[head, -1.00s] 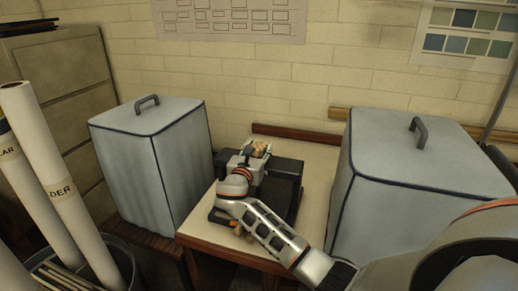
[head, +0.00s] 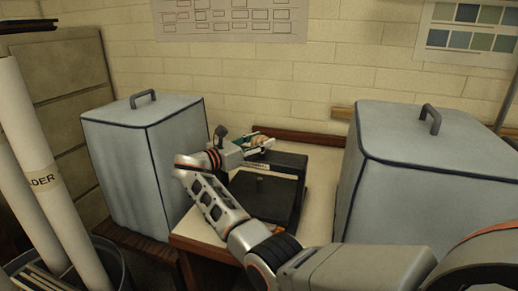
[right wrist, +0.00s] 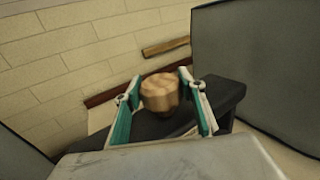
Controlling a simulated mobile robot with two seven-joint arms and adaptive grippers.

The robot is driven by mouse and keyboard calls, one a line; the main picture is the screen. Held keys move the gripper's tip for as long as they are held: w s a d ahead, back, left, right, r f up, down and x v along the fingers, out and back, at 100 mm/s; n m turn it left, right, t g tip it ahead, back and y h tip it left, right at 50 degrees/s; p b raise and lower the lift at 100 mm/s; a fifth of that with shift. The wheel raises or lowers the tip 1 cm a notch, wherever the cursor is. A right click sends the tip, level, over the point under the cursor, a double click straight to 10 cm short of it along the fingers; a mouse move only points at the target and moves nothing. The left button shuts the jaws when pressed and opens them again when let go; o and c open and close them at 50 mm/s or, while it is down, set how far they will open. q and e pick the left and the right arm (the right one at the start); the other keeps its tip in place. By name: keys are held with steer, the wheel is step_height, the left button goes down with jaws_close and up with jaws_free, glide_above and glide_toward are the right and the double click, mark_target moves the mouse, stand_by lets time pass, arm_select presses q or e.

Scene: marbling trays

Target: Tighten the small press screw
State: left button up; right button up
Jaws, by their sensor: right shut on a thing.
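The small press (head: 265,195) is a black, low machine on a pale table between two grey covered boxes. Its press screw has a round, ribbed wooden knob (head: 257,139) at the back, and the knob fills the middle of the right wrist view (right wrist: 160,93). My right gripper (head: 262,143) comes at the knob from the left and is shut on it. In the right wrist view its teal-edged fingers (right wrist: 160,100) stand on either side of the knob. The screw's shaft below the knob is mostly hidden. My left gripper is not in view.
A grey covered box (head: 150,165) stands left of the press, and a bigger one (head: 430,180) stands close on the right. Tall paper rolls (head: 45,180) rise from a bin at far left. A wooden rail (head: 300,138) runs behind the pale table (head: 325,165).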

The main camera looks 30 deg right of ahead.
mark_target(253, 143)
stand_by(0.5)
steer(key=o, duration=1.1)
steer(key=shift+o, duration=0.2)
steer(key=shift+s+a, duration=0.2)
steer(key=shift+a, duration=1.05)
steer(key=shift+s+a, duration=0.15)
steer(key=shift+a, duration=1.05)
steer(key=shift+s+a, duration=0.2)
steer(key=shift+a, duration=1.05)
